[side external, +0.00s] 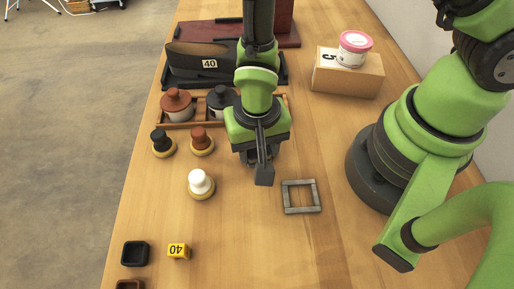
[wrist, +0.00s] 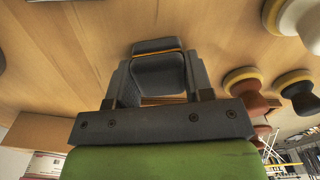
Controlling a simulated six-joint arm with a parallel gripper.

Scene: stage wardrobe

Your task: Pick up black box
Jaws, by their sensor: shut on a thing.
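My gripper (wrist: 157,82) is shut on a dark, block-like thing with a thin yellow-orange stripe (wrist: 160,75), which sits between its two fingers in the wrist view. I take it to be the black box, though its full shape is hidden. In the side view my gripper (side external: 262,165) points down near the middle of the table and mostly hides what it holds. I cannot tell whether the held thing touches the table. A separate small black open-topped box (side external: 135,253) stands at the front left.
A grey square frame (side external: 301,196) lies right of my gripper. White-topped (side external: 201,184), brown-topped (side external: 202,140) and black-topped (side external: 162,142) knobs stand left. A wooden tray (side external: 160,122) with jars is behind. A yellow cube (side external: 178,251) is front left; a cardboard box (side external: 347,78) back right.

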